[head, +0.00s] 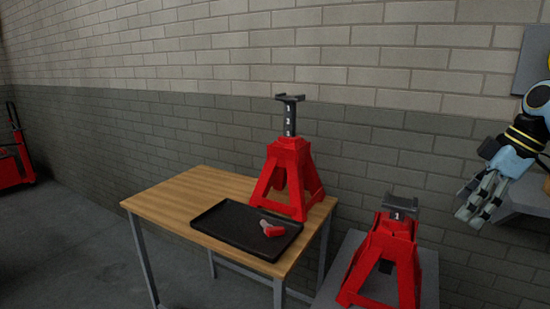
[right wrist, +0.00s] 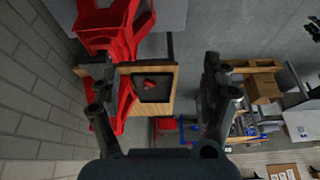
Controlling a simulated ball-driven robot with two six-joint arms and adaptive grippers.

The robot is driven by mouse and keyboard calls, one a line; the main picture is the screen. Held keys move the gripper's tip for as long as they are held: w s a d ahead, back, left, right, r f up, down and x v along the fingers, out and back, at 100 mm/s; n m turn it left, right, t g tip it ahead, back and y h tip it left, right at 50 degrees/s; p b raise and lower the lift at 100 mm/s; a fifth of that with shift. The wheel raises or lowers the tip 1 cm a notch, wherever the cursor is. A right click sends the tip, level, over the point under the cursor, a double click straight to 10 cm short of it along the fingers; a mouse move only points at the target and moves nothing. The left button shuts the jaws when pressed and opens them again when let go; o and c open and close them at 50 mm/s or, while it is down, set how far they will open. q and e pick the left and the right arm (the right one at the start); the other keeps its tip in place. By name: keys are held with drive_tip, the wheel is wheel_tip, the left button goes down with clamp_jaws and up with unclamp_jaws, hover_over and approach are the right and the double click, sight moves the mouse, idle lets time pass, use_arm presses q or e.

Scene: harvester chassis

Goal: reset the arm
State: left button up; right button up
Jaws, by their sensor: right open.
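My right gripper (head: 474,206) hangs at the right of the head view, in the air near the wall. It is above and to the right of the lower red jack stand, apart from it. In the right wrist view my right gripper (right wrist: 160,85) shows two dark fingers spread wide with nothing between them. My left gripper is in neither view.
A tall red jack stand (head: 289,177) and a black tray (head: 222,226) with a small red part (head: 272,229) are on the wooden table (head: 172,195). A lower red jack stand (head: 386,254) stands on a grey stand (head: 429,275). The brick wall (head: 200,110) is behind.

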drive_tip(key=s+a+f+m+g+b, duration=0.1)
drive_tip(key=s+a+f+g+b, duration=0.1)
drive_tip(key=s+f, duration=0.85)
drive_tip(key=s+a+f+m+g+b, duration=0.15)
drive_tip(key=s+f, duration=0.35)
drive_tip(key=f, duration=1)
drive_tip(key=s+a+f+m+g+b, duration=0.1)
drive_tip(key=s+a+f+b, duration=0.15)
drive_tip(key=s+f, duration=0.8)
use_arm(q)
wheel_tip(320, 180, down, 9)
drive_tip(key=b, duration=0.3)
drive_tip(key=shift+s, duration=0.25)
use_arm(e)
drive_tip(key=s+a+f+m+t+h, duration=0.3)
drive_tip(key=s+f+m, duration=0.5)
drive_tip(key=s+f, duration=1.7)
drive_tip(key=shift+s+f+h, duration=0.4)
drive_tip(key=shift+s+h, duration=0.4)
drive_tip(key=shift+s, duration=0.15)
